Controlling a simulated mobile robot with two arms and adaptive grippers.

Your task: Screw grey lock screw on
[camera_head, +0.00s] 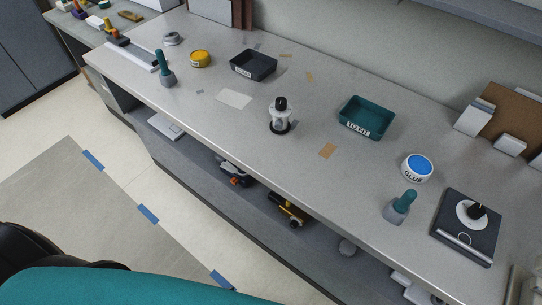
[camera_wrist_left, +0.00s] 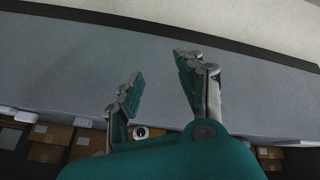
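I cannot pick out a grey lock screw for certain. A black-topped fixture with a clear body and dark base (camera_head: 280,126) stands upright mid-bench. A teal tray marked TO FIT (camera_head: 357,129) is right of it; I see no clear part inside. A dark tray (camera_head: 248,75) is further left. A dark plate with a white disc and black knob (camera_head: 455,245) lies at the right end. My left gripper (camera_wrist_left: 160,67) is open and empty in the left wrist view, with no bench object between its fingers. My right gripper is not in view.
Teal-handled tools in grey holders stand at the left (camera_head: 167,79) and right (camera_head: 394,214). A yellow tin (camera_head: 200,59), a grey ring (camera_head: 171,39) and a GLUE tin (camera_head: 416,174) are on the bench (camera_head: 225,125). A lower shelf (camera_head: 255,205) holds tools.

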